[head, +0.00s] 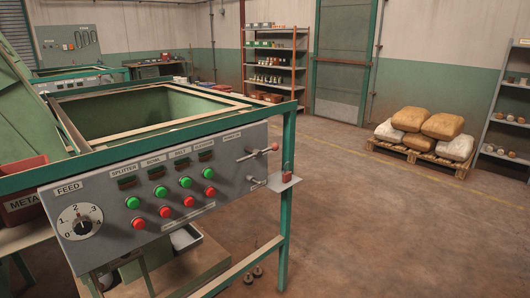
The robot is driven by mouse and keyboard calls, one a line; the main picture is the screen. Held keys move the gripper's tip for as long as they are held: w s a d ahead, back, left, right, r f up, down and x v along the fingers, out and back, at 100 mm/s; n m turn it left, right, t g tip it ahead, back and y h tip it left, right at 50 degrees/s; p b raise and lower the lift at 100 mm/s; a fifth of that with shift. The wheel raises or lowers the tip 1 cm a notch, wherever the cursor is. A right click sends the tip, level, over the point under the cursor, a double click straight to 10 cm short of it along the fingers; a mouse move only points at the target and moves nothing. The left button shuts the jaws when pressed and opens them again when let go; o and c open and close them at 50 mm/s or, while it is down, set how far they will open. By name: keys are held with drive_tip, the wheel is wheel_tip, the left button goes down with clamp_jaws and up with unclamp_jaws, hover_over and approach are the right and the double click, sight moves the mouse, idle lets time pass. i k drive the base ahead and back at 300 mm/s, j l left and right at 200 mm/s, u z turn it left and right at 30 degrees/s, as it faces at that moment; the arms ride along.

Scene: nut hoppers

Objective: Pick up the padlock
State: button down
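My gripper is not in view.
The panel has green and red buttons, a feed dial (81,222) and two levers near the padlock. A green hopper (140,112) stands behind it. Stacked sacks (430,130) lie on a pallet at the right. The floor (370,230) right of the post is clear.

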sight(287, 176)
drive_tip(key=i+z, duration=0.1)
drive_tip(key=i, duration=0.6)
drive_tip(key=i+j, duration=0.2)
drive_tip(key=i, duration=0.55)
drive_tip(key=l+z, duration=0.05)
